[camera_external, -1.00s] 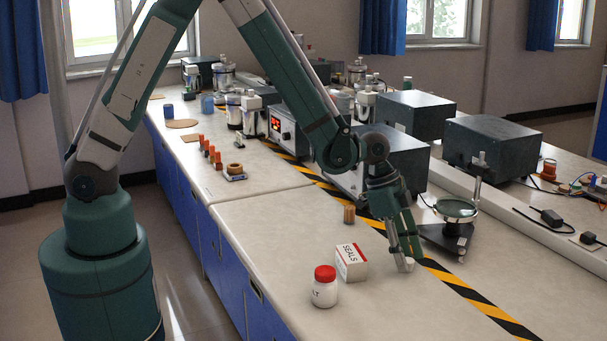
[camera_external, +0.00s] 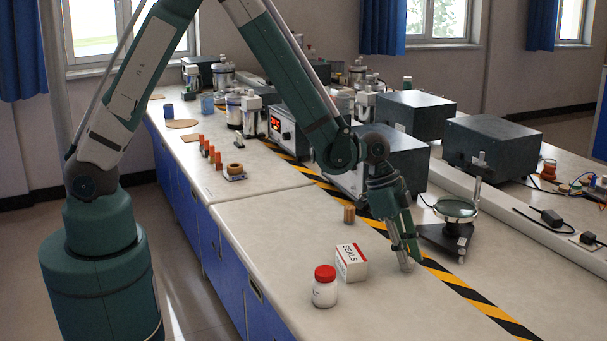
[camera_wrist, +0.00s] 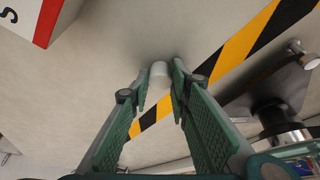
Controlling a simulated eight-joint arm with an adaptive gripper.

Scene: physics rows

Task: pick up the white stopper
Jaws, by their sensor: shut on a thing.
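The white stopper (camera_wrist: 159,70) shows in the wrist view between the tips of my gripper (camera_wrist: 160,88). In the external view the stopper (camera_external: 408,265) is a small pale patch at the fingertips, mostly hidden by them. My gripper (camera_external: 407,262) points down and is shut on the stopper, at the bench surface. I cannot tell whether the stopper is touching the bench.
A white SEALS box (camera_external: 351,262) and a red-capped jar (camera_external: 324,287) stand left of my gripper. A black-based stand (camera_external: 447,240) is close on the right. Striped tape (camera_external: 470,291) runs past the gripper.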

